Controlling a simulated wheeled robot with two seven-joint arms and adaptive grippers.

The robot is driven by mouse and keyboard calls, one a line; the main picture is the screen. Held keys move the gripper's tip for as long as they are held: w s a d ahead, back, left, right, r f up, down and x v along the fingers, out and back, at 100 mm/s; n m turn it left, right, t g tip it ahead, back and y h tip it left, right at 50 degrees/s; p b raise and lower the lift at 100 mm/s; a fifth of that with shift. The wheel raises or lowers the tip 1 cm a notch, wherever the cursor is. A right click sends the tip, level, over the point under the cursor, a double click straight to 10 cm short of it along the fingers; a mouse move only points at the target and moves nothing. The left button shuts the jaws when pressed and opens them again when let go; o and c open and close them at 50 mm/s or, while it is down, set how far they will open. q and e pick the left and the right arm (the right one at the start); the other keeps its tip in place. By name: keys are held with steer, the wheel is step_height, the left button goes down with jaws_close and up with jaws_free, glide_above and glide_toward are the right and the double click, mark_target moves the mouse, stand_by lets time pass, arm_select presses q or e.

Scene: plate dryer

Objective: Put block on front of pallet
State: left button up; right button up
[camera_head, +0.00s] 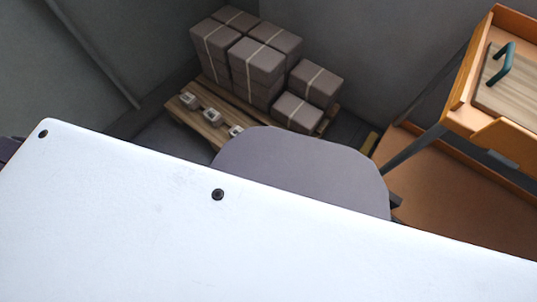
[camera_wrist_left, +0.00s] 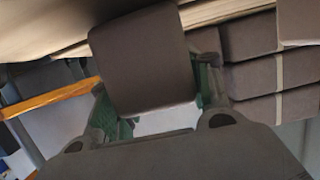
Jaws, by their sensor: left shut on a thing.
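A brown block (camera_wrist_left: 143,55) is held between the green-padded fingers of my left gripper (camera_wrist_left: 155,82) in the left wrist view. The gripper is shut on it. The wooden pallet (camera_head: 205,128) stands on the floor at the back in the head view. Strapped brown blocks (camera_head: 256,60) are stacked on its rear part, with a lower pair (camera_head: 297,112) at the right. The left wrist view shows strapped blocks (camera_wrist_left: 252,78) stacked right beside the held block, and light wood along the top. Neither gripper shows in the head view.
An orange cart (camera_head: 456,113) with a wooden board and teal handle (camera_head: 502,62) stands at the right. Grey walls close in behind the pallet. White and grey panels hide the lower head view.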

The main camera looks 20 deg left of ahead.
arm_select(q)
steer(key=shift+f, duration=0.25)
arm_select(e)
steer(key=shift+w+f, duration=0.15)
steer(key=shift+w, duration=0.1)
arm_select(q)
steer(key=shift+f, duration=0.15)
steer(key=o, duration=1.3)
steer(key=shift+c, duration=0.2)
steer(key=shift+o, duration=1.2)
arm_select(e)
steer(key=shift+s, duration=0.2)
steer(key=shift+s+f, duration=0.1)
arm_select(q)
steer(key=shift+s, duration=0.1)
